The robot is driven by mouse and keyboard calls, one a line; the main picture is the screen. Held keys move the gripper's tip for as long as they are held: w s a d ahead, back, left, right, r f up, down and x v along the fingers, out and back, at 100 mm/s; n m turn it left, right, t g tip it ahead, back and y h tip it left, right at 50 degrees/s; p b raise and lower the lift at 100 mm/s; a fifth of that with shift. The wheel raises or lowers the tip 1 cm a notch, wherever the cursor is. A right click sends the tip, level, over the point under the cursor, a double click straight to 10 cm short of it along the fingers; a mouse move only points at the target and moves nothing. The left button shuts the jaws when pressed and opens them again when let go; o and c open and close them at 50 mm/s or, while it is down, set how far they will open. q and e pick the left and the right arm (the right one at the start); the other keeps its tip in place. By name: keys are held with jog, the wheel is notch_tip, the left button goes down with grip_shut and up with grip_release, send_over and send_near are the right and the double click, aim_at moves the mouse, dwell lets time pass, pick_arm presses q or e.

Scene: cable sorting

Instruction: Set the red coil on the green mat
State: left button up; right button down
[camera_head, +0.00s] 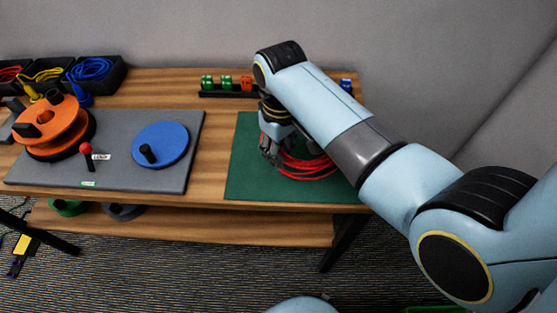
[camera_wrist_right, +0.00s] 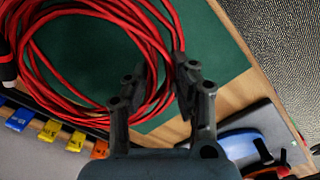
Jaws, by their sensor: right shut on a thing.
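The red coil (camera_head: 318,169) is a loose bundle of red cable over the green mat (camera_head: 243,160). My right gripper (camera_head: 272,158) is at the coil's left side, pointing down. In the right wrist view, the coil (camera_wrist_right: 140,14) passes between the two dark fingers of the gripper (camera_wrist_right: 163,72), which are shut on its strands. The mat (camera_wrist_right: 214,42) shows behind and through the loop. Whether the coil's underside touches the mat is hard to tell. My left gripper is not in view.
A grey board (camera_head: 120,180) left of the mat carries an orange reel (camera_head: 58,133), a blue disc (camera_head: 170,140) and a red-knobbed lever (camera_head: 87,152). Black bins (camera_head: 112,80) with cables stand at the back left. A rack of coloured connectors (camera_head: 225,92) lies behind the mat.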

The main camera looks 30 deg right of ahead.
jog(key=shift+w+a+f, duration=0.2)
jog(key=shift+w, duration=0.05)
jog(key=shift+f, duration=1.95)
jog(key=c, duration=1.1)
grip_release()
notch_tip(320, 180, up, 12)
jog(key=shift+p, duration=0.6)
